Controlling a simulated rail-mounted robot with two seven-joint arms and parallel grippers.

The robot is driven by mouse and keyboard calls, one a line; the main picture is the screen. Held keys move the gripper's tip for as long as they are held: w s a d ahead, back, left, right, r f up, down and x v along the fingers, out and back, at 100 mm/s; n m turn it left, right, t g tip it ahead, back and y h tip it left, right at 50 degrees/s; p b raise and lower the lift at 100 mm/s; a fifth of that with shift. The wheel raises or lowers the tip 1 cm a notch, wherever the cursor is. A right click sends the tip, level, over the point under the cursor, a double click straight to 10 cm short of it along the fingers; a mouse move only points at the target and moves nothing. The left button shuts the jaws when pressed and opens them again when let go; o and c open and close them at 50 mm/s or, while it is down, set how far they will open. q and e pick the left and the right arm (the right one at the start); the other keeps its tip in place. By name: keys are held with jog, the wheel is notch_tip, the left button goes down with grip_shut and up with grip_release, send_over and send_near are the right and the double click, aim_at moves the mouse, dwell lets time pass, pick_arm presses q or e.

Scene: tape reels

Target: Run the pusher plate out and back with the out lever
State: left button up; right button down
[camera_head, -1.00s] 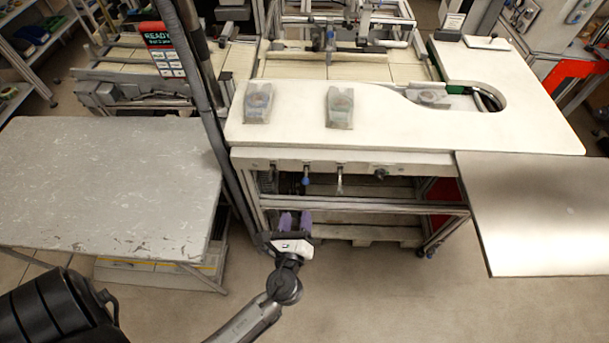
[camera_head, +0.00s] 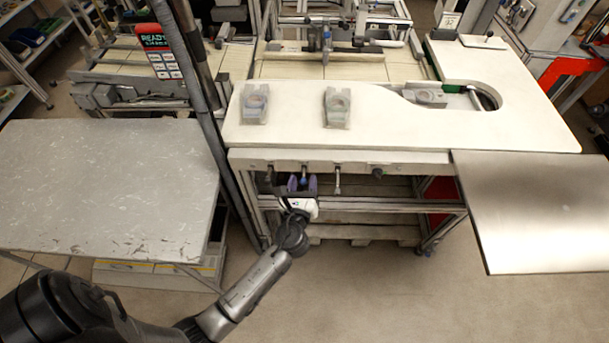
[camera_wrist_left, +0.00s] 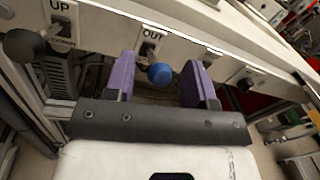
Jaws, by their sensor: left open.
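The out lever (camera_wrist_left: 160,74) has a round blue knob and sits under a plate marked OUT (camera_wrist_left: 151,40) on the table's front rail. It also shows in the head view (camera_head: 304,173). My left gripper (camera_head: 302,184) is open, with its two purple fingers pointing at the rail. In the left wrist view the gripper (camera_wrist_left: 160,82) has one finger on each side of the blue knob, with a visible gap on both sides. I cannot tell for sure which part is the pusher plate. My right gripper is out of view.
A black-knobbed lever (camera_wrist_left: 24,45) marked UP and DOWN is left of the OUT lever. Another lever (camera_head: 337,180) and a dark knob (camera_head: 377,173) are to its right. Two packaged reels (camera_head: 255,103) (camera_head: 337,107) lie on the white table (camera_head: 400,135). A grey table (camera_head: 110,185) stands left.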

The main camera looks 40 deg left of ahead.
aim_at(304, 176)
pick_arm(q)
jog(key=shift+x, duration=1.25)
jog(key=shift+c, duration=0.2)
grip_shut()
